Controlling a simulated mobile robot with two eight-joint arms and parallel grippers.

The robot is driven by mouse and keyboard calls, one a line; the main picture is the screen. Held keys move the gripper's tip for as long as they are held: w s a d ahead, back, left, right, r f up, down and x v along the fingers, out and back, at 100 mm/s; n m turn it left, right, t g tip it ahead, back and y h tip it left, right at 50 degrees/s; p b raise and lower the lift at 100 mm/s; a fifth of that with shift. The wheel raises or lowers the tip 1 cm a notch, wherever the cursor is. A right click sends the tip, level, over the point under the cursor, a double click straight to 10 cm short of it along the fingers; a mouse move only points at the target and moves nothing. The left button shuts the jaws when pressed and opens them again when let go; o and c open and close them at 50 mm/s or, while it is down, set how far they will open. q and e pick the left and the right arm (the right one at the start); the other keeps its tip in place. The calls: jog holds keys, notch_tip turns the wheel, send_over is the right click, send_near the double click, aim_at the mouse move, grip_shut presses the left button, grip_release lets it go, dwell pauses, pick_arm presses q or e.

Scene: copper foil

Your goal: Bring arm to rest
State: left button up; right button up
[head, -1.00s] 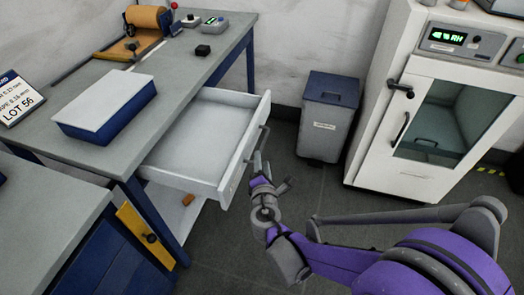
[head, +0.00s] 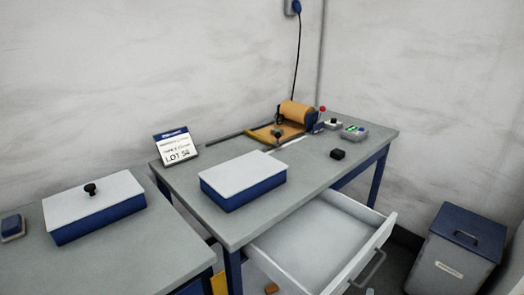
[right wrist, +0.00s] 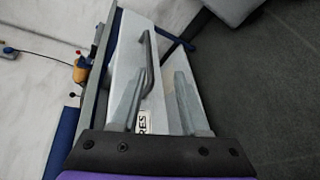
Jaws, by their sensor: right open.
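My right gripper (right wrist: 157,98) shows in the right wrist view with its two grey fingers apart and nothing held between them. The open white drawer (head: 325,232) sticks out from under the grey-topped table (head: 200,215) in the head view. The drawer and its dark bar handle (right wrist: 148,62) also show ahead of the fingers in the right wrist view. I cannot tell how far the fingertips are from the handle. Hardly anything of my right arm shows in the head view, and my left gripper is in neither view.
A blue box with a white lid (head: 243,178) stands on the table, with a copper roll stand (head: 297,113) behind. Another lidded box (head: 95,205) is on the left table. A grey bin (head: 455,255) stands right of the drawer, with a floor gap between.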

jog(key=s+a+f+m+g+y, duration=0.35)
jog(key=s+a+m, duration=0.25)
jog(key=s+m, duration=0.2)
jog(key=s+a+f+m+g+y, duration=0.2)
jog(key=s+a+m+g+y, duration=0.2)
jog(key=s+a+m+y, duration=0.25)
pick_arm(q)
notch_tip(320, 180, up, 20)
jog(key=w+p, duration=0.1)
jog(key=p, duration=1.6)
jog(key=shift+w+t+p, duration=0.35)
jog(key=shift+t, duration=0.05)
pick_arm(e)
notch_tip(320, 180, up, 20)
jog(key=m+h, duration=0.1)
jog(key=shift+f+t+h, duration=0.15)
jog(key=shift+t+h, duration=0.15)
jog(key=shift+t, duration=0.15)
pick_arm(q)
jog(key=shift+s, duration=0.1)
pick_arm(e)
jog(key=shift+s, duration=0.2)
jog(key=shift+w, duration=0.1)
